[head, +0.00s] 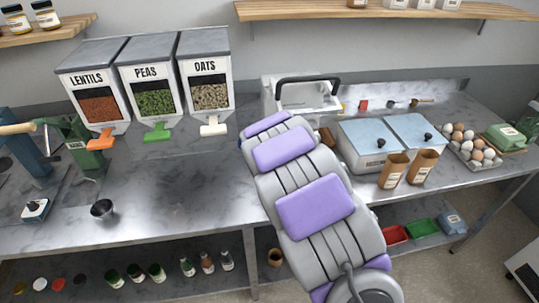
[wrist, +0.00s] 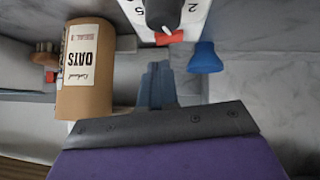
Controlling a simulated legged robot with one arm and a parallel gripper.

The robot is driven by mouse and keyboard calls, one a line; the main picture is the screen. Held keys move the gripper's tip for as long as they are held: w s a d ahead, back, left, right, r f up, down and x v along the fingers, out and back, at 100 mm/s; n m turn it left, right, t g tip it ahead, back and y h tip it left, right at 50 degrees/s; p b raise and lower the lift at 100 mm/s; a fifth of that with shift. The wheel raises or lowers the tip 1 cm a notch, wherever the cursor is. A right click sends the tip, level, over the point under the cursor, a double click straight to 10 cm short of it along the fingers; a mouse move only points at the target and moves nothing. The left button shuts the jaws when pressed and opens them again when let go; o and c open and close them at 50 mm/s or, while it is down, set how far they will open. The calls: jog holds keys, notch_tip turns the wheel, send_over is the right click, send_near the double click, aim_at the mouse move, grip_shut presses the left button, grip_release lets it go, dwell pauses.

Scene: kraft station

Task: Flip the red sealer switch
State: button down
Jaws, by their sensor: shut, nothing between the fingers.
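The red switch (wrist: 170,37) shows in the wrist view as a small red piece at the edge of a white panel with a black dial (wrist: 163,12) and printed numbers. My gripper (wrist: 155,72) is shut and empty, its blue-grey fingertips a little below the switch in the picture, with a visible gap between. In the head view a white machine with a black handle (head: 308,82), probably the sealer, stands behind my purple and grey arm. The arm hides my gripper and the switch there.
In the wrist view a brown OATS pouch (wrist: 85,70) is left of my fingers and a blue piece (wrist: 205,58) is close on the right. Food dispensers (head: 146,85) stand left on the counter. Blue-lidded containers (head: 370,140) and an egg tray (head: 470,145) are right.

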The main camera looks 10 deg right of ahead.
jog(key=shift+s+d+f+b, duration=0.15)
jog(key=shift+f+b, duration=0.15)
jog(key=shift+f, duration=1.05)
jog(key=shift+p, duration=0.35)
jog(key=shift+d+y+p, duration=0.15)
jog(key=shift+y+p, duration=0.25)
jog(key=shift+p, duration=0.6)
jog(key=shift+d+f+m, duration=0.1)
jog(key=shift+f+m, duration=0.2)
